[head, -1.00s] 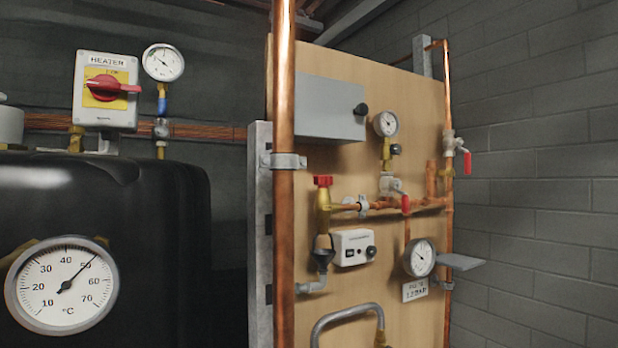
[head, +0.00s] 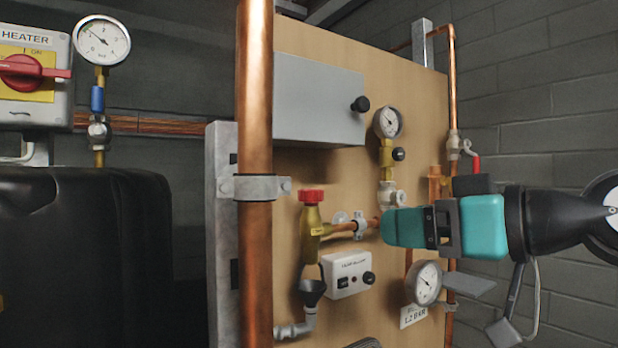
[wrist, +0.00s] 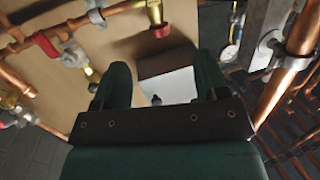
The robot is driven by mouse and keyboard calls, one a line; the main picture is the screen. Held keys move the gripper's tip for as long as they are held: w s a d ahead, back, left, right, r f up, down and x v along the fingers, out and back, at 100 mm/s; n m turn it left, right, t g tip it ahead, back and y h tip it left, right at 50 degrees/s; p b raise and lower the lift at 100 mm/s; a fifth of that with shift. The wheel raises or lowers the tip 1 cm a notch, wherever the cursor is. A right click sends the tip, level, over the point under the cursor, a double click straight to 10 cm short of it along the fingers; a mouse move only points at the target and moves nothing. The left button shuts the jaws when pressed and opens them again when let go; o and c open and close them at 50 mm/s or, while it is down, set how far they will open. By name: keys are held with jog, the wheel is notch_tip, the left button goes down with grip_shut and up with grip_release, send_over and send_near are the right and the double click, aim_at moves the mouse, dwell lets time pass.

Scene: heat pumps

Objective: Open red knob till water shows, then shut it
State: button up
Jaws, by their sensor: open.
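The red knob (head: 311,196) tops a brass valve (head: 314,228) left of centre on the wooden panel. It also shows in the wrist view (wrist: 161,31), near the top, beyond my fingertips. Below the valve is a black funnel (head: 311,288) over a grey drain pipe (head: 296,328); I see no water there. My teal gripper (head: 388,228) comes in from the right, its tips pointing left, right of the knob and apart from it. In the wrist view the two fingers (wrist: 160,80) are spread, with nothing between them but the grey box behind.
A grey box (head: 318,98) with a black knob is above. A thick copper pipe (head: 255,120) stands left of the red knob. A white control box (head: 347,274), gauges (head: 388,122) and a red-handled valve (wrist: 45,45) crowd the panel. Space before the red knob looks clear.

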aim_at(320, 191)
jog(key=shift+t+y, duration=0.3)
jog(key=shift+t, duration=0.4)
jog(key=r+p+x, duration=0.1)
jog(key=p+x, duration=0.1)
jog(key=x, duration=0.3)
jog(key=r+p+x, duration=0.1)
jog(key=p+x, duration=0.1)
jog(key=x, duration=0.4)
jog(key=r+p+x, duration=0.1)
jog(key=p+x, duration=0.1)
jog(key=x, duration=0.3)
jog(key=shift+w+d+r, duration=0.1)
jog(key=shift+w+d, duration=0.05)
jog(key=shift+w, duration=0.2)
jog(key=shift+w+a, duration=0.35)
jog(key=shift+a, duration=0.05)
jog(key=shift+f, duration=0.2)
jog(key=c, duration=0.9)
